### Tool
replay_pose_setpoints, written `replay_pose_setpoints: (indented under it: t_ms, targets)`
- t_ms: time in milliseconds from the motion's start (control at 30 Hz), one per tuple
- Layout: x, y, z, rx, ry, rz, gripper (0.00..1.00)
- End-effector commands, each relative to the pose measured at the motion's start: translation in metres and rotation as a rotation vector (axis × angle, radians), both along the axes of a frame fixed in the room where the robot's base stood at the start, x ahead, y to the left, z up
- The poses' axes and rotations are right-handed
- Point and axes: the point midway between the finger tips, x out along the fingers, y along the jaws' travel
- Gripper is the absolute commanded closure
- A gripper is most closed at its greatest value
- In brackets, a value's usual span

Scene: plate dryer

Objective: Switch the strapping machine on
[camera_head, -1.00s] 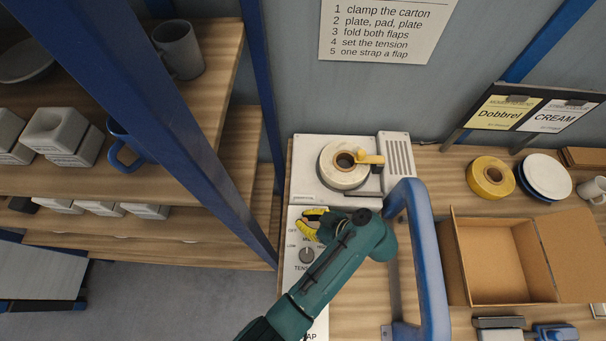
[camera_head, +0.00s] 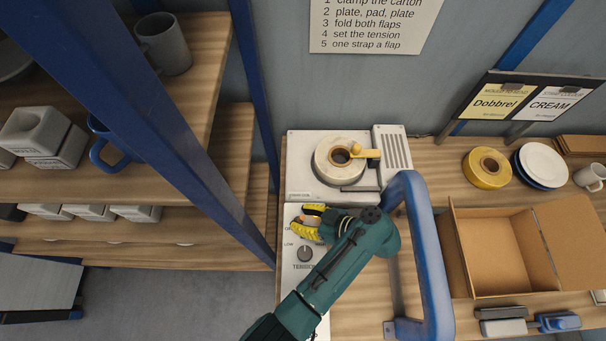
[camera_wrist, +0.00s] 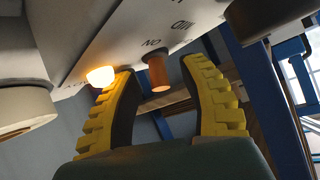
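The strapping machine (camera_head: 300,186) stands on the bench, with a cream strap roll on top and a white control panel (camera_head: 292,278) in front. My gripper (camera_head: 305,219) is over the upper part of this panel, and its yellow fingers hide part of it. In the wrist view my gripper (camera_wrist: 163,78) is open. A short orange-brown switch lever (camera_wrist: 158,74) stands out of the panel beside the letters "ON", between the two fingertips, with gaps visible on both sides. A glowing lamp (camera_wrist: 101,76) is left of the lever, close to the left fingertip.
The tension knob (camera_head: 305,253) is just below my gripper; it also shows in the wrist view (camera_wrist: 268,14). A blue curved handle (camera_head: 425,255) rises right of my arm. An open carton (camera_head: 495,250) is farther right. A blue shelf post (camera_head: 185,135) stands left.

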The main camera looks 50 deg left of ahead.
Motion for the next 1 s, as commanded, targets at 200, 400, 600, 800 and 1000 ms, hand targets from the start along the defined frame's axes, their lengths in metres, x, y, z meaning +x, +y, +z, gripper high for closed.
replay_pose_setpoints:
  t_ms: [200, 400, 600, 800, 1000]
  targets:
    - [0.001, 0.000, 0.001, 0.000, -0.002, 0.000, 0.57]
    - [0.002, -0.002, 0.002, 0.000, -0.003, 0.000, 0.57]
    - [0.014, -0.026, 0.020, 0.001, -0.005, -0.004, 0.57]
    - [0.028, -0.054, 0.038, 0.000, 0.000, -0.001, 0.57]
    - [0.034, -0.068, 0.049, 0.000, -0.001, -0.002, 0.57]
